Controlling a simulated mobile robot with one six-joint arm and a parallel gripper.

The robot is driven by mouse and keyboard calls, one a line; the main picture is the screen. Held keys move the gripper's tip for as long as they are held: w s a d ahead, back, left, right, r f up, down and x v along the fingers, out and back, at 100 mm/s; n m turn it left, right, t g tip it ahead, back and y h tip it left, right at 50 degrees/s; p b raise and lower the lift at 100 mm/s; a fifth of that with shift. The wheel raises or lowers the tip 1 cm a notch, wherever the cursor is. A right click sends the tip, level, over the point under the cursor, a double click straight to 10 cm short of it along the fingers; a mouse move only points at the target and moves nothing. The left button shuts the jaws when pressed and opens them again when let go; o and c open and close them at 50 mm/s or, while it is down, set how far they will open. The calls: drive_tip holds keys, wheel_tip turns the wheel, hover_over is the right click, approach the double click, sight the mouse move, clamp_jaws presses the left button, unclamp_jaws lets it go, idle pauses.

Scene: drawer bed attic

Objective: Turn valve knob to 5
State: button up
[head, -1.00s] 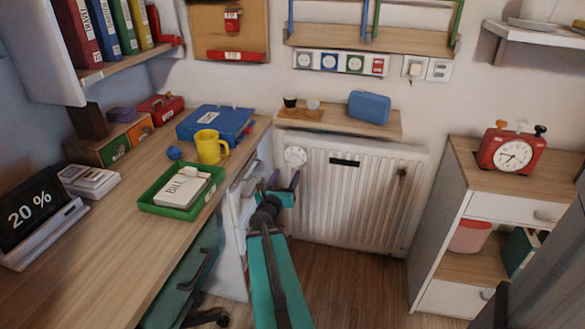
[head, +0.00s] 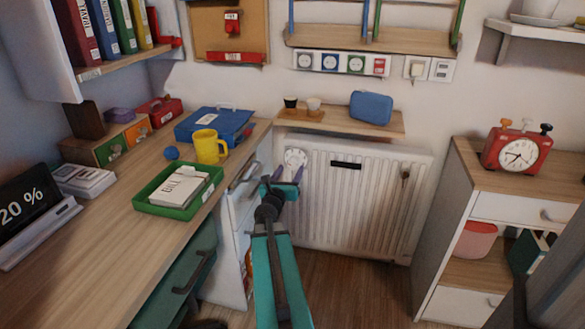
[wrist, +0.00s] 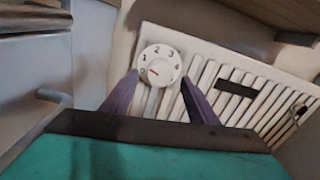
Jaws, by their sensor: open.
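The valve knob (head: 295,158) is a round white dial at the upper left corner of the white radiator (head: 350,205). In the wrist view the knob (wrist: 160,62) shows the numbers 1, 2, 3 and 4 around its rim; another mark at its lower left is too small to read. A short red line lies near its centre, slanting up to the left; I cannot tell exactly which number it marks. My gripper (head: 288,173) is open just in front of and below the knob. Its purple fingers (wrist: 159,80) stand either side of the knob's lower part, without visible contact.
A wooden shelf (head: 345,122) with small cups and a blue case sits above the radiator. A desk (head: 95,235) and a white drawer unit (head: 222,225) stand close on the left. A cabinet (head: 455,185) with a red clock stands right.

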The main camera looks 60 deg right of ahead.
sight(293, 166)
drive_tip(key=shift+x, duration=2.5)
